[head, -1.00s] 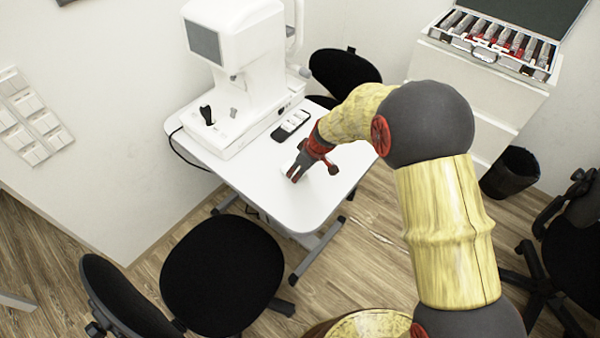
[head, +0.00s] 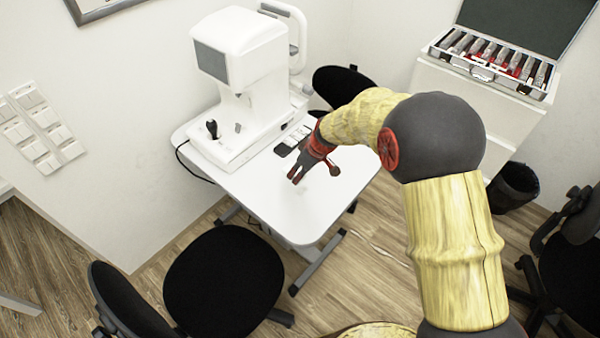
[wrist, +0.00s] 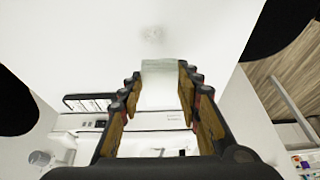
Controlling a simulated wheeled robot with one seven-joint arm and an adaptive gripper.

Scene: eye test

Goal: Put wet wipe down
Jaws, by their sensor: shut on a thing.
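My gripper (head: 297,174) is over the white table (head: 315,215), in front of the eye-test machine. In the wrist view its two fingers (wrist: 157,95) point at the white surface and stand apart around a pale, slightly see-through strip, the wet wipe (wrist: 160,72). The gripper is shut on it. The wipe's far end shows just beyond the fingertips. In the head view the wipe cannot be made out against the white tabletop. I cannot tell whether it touches the table.
The white eye-test machine (head: 240,80) stands at the table's back left. A small dark-and-white item (head: 287,143) lies beside it, partly behind my gripper. The table's front part is clear. A black chair (head: 225,280) is at the near left; a lens case (head: 490,65) sits on a white cabinet.

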